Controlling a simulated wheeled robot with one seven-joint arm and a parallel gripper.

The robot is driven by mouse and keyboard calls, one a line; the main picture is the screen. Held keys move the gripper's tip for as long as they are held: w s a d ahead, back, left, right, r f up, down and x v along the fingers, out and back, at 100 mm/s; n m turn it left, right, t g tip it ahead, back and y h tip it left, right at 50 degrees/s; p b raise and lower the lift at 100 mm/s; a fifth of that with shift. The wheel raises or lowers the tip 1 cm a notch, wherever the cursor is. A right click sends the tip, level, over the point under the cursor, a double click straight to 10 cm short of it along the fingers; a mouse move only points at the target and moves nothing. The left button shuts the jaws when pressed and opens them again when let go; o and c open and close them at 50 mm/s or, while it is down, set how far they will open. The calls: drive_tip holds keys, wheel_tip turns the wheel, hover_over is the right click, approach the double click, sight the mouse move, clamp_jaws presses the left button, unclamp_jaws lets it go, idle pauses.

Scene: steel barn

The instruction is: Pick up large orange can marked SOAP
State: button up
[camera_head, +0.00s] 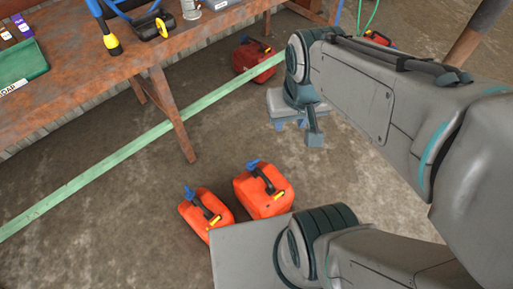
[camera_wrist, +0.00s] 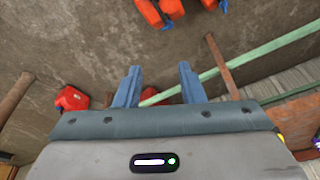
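Two orange cans with dark handles and blue caps stand on the floor in the head view. The larger, boxier orange can (camera_head: 263,197) is on the right; the slimmer orange can (camera_head: 197,220) is left of it. No SOAP marking is readable on either. My gripper (camera_head: 297,131) is above the floor, beyond and to the right of the larger can, apart from it. In the wrist view my gripper (camera_wrist: 159,82) is open, with nothing between its blue fingers. Orange cans (camera_wrist: 147,11) show there at the top edge, cut off; which is which is unclear.
A rusty workbench (camera_head: 130,62) stands at upper left, holding a green bin (camera_head: 22,62) with a partly visible "OAP" label. A green beam (camera_head: 125,150) runs across the floor. A red can (camera_head: 250,60) is behind it; another red can (camera_head: 378,37) stands upper right.

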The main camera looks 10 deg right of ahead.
drive_tip(key=shift+o, duration=1.1)
drive_tip(key=n+g+b, duration=0.3)
drive_tip(key=n+b, duration=0.2)
drive_tip(key=b, duration=2.3)
hover_over(264, 175)
wheel_tip(264, 175, down, 54)
wheel_tip(264, 175, down, 8)
drive_tip(key=b, duration=0.3)
drive_tip(key=shift+r, duration=0.25)
drive_tip(key=shift+s+f+b, duration=0.1)
drive_tip(key=shift+f+b, duration=1.55)
drive_tip(key=shift+f, duration=1.3)
drive_tip(key=shift+r, duration=0.1)
